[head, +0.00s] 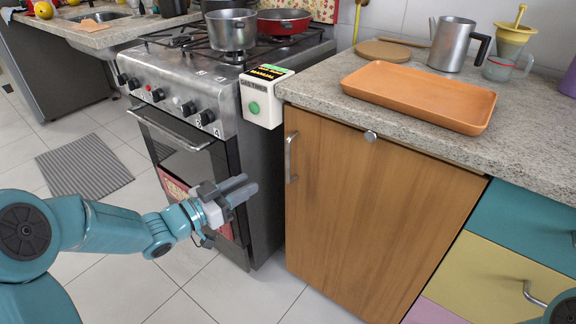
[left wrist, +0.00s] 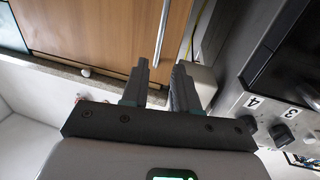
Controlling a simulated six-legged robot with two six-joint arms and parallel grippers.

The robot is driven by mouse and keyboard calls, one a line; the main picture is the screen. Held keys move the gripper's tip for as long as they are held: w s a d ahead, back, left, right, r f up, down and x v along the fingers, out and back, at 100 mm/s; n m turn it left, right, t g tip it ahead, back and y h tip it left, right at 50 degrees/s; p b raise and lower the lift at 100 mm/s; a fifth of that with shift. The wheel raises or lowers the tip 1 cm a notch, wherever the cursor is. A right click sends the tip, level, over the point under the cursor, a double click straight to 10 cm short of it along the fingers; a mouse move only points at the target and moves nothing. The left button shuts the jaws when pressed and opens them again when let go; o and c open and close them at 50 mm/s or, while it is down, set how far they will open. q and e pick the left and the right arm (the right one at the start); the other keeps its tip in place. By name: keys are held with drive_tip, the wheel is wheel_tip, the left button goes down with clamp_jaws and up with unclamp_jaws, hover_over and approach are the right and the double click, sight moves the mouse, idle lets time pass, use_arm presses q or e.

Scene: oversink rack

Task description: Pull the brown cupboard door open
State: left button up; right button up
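The brown cupboard door (head: 365,220) is shut, flush under the counter. Its upright metal handle (head: 291,158) is near the door's upper left edge, and a round metal knob (head: 371,136) is at its top. My left gripper (head: 250,187) is left of the handle, in front of the oven, apart from the door and empty. In the left wrist view the fingers (left wrist: 160,66) are open with a gap between them. The door (left wrist: 95,35) fills the upper left there, and its handle (left wrist: 161,32) shows beyond the gap. My right gripper is out of view.
The stove (head: 215,120) stands directly left of the cupboard, with a white box with a green button (head: 264,98) at its corner. An orange tray (head: 420,95) lies on the counter above the door. Drawers (head: 495,260) are to the right. The floor in front is clear.

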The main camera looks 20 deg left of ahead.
use_arm(q)
drive_tip(key=b, duration=0.3)
hover_over(288, 182)
drive_tip(key=shift+w+a, duration=0.1)
drive_tip(key=shift+w, duration=0.15)
clamp_jaws()
